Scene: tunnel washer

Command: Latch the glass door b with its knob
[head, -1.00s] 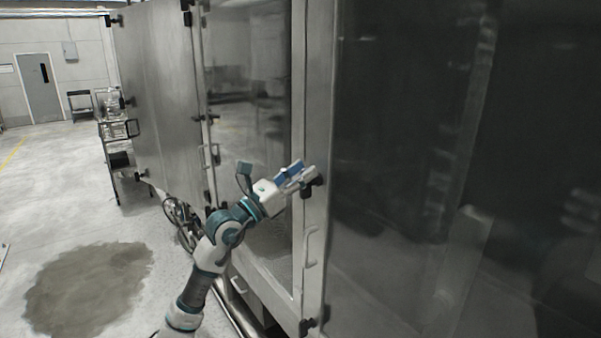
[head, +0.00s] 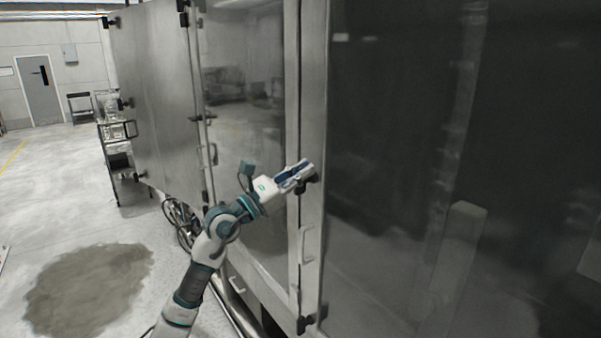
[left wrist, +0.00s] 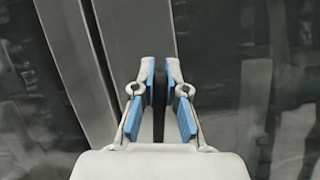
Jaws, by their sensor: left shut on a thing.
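A large dark glass door (head: 390,120) fills the right of the head view, and a narrower glass door (head: 245,70) stands left of it. Both look closed; I cannot tell which is b. A black knob (head: 309,185) sits on the metal frame between them. My left gripper (head: 303,174) is at this knob. In the left wrist view, the blue-padded fingers (left wrist: 159,95) are shut on the upright black knob (left wrist: 158,106), seen edge-on. The fingers partly hide the knob in the head view. My right gripper is not in view.
A pale handle (head: 306,245) and another black fitting (head: 307,324) are below the knob on the frame. A steel panel (head: 152,100) and a cart (head: 118,150) stand farther left. Open floor with a dark wet-looking patch (head: 90,290) lies at left.

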